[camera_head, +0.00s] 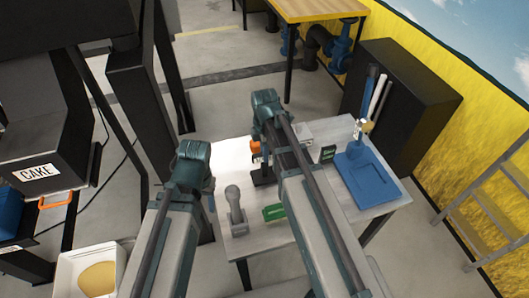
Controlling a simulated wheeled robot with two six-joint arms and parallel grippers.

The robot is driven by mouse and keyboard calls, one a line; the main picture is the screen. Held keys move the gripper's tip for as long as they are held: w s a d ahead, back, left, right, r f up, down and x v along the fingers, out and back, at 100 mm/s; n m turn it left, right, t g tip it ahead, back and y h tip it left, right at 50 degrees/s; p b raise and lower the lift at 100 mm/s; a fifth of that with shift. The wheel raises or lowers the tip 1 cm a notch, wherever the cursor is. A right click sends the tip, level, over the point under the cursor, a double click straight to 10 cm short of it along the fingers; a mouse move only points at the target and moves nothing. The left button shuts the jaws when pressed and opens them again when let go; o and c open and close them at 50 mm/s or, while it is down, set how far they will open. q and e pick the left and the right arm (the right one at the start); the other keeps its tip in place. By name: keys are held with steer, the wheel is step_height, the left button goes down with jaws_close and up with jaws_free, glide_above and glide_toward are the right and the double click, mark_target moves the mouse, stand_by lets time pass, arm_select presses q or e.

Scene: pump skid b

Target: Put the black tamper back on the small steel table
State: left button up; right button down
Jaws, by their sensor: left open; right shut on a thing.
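The small steel table (334,205) stands in the middle of the camera_head view. My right gripper (260,153) is over its left part, partly hidden behind my own wrist and arm. It is shut on a dark upright piece with a wider foot, which looks like the black tamper (263,176). I cannot tell whether the foot touches the tabletop. My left gripper (207,188) is open at the table's left edge, mostly hidden by its own wrist.
A grey knobbed tool (236,208) and a green labelled block (274,212) are at the table's near left. A blue tray (366,180) and a small dark sign (328,153) are on the right. A black CAKE machine (40,130) and a white bin (69,264) are left.

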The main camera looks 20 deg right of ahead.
steer(key=shift+f, duration=0.2)
stand_by(0.7)
steer(key=c, duration=0.7)
jaws_free()
steer(key=shift+o, duration=0.2)
step_height(320, 180, up, 14)
steer(key=p, duration=1.3)
steer(key=shift+f, duration=0.15)
